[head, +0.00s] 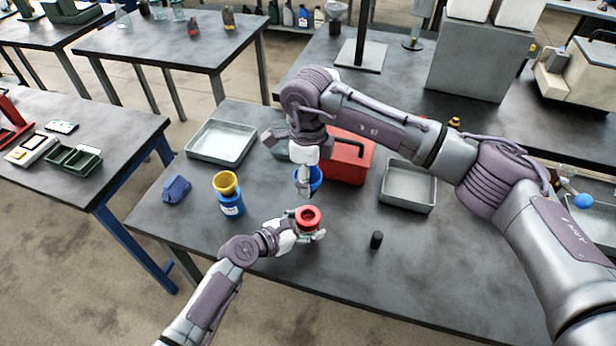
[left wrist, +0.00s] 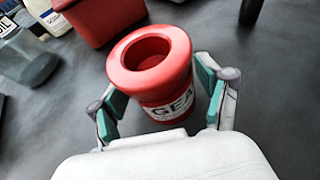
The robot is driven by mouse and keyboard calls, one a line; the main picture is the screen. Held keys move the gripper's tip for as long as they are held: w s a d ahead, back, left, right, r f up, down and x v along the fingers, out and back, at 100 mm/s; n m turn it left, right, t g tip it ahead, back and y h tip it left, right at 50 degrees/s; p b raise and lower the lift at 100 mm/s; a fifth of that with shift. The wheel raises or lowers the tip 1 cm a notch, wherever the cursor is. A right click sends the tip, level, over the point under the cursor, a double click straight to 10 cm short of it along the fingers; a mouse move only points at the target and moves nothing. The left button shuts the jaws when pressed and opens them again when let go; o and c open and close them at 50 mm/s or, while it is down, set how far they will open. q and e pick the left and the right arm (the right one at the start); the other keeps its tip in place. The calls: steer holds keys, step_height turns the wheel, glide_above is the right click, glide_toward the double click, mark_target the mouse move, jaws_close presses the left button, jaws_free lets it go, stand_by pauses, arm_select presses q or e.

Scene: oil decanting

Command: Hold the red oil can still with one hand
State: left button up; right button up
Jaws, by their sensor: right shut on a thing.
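A small red can (head: 308,219) with a ring-shaped top and a white label stands near the table's front edge. It also shows in the left wrist view (left wrist: 163,88), upright between the fingers. My left gripper (head: 303,231) is open around it; in the left wrist view the finger pads (left wrist: 162,102) are on both sides, with a gap to the can.
A red box with a black handle (head: 348,160) stands behind. Grey trays (head: 222,158) (head: 408,204) lie left and right. A blue bottle with a yellow funnel (head: 229,198), a blue block (head: 176,190) and a black cylinder (head: 376,240) stand nearby. The table's front right is clear.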

arm_select(q)
steer(key=shift+o, duration=0.6)
steer(key=shift+a, duration=0.1)
